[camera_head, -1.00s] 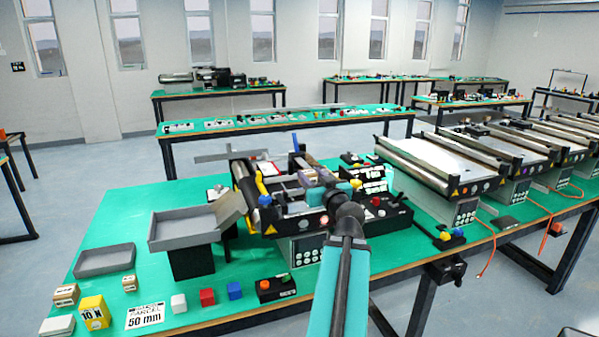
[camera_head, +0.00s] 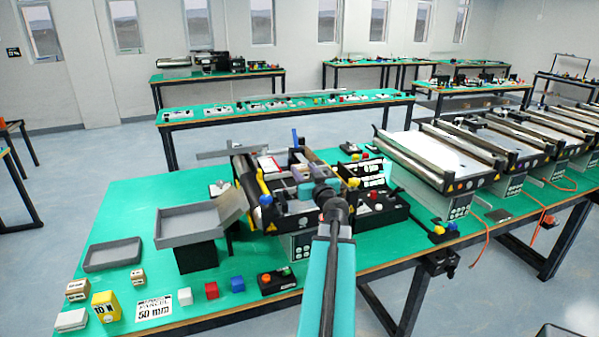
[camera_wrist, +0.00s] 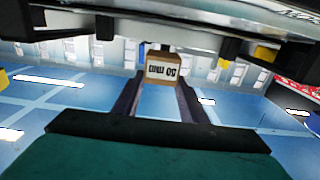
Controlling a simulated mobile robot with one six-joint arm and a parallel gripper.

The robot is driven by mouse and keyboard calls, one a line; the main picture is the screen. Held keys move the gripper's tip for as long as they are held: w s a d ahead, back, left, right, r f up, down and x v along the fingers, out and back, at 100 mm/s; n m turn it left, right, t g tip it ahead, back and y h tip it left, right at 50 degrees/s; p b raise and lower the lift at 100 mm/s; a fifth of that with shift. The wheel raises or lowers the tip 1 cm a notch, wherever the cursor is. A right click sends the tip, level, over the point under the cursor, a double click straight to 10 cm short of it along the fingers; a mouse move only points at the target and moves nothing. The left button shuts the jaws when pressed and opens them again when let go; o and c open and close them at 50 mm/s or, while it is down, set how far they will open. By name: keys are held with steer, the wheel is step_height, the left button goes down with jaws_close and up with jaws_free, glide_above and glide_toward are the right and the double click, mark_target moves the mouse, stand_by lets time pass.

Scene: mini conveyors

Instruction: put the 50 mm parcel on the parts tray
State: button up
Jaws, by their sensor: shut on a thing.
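My gripper (camera_wrist: 158,88) is shut on a small brown cardboard parcel (camera_wrist: 162,70) in the wrist view. The parcel's pale label reads "50 mm" upside down, and it sits between the two dark fingers. In the head view my gripper (camera_head: 304,182) is over the near mini conveyor, partly hidden by my arm. An empty, low grey tray (camera_head: 112,256) lies flat at the left of the green table. A second grey tray (camera_head: 190,224) stands raised on a dark block with a sloped chute at its right. I cannot tell by marking which is the parts tray.
The mini conveyor (camera_head: 268,212) has dark rails and yellow parts. A "50 mm" card (camera_head: 154,306), small boxes (camera_head: 78,290), a yellow "10 N" block (camera_head: 105,306) and coloured cubes (camera_head: 212,290) line the front left. A control box (camera_head: 277,281) stands nearby. More conveyors stand right.

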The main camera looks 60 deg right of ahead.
mark_target(298, 165)
steer(key=shift+p+x, duration=0.4)
steer(key=shift+x, duration=1)
steer(key=shift+w+f, duration=0.1)
steer(key=shift+w+d+p, duration=0.35)
steer(key=shift+w+p, duration=0.05)
steer(key=shift+w, duration=0.25)
steer(key=shift+s+a+f+p, duration=0.1)
steer(key=shift+f+p, duration=0.55)
steer(key=shift+f, duration=1.1)
steer(key=shift+f+b, duration=0.2)
steer(key=shift+b, duration=0.1)
steer(key=o, duration=1.1)
steer(key=shift+r+p, duration=0.2)
steer(key=shift+p, duration=0.15)
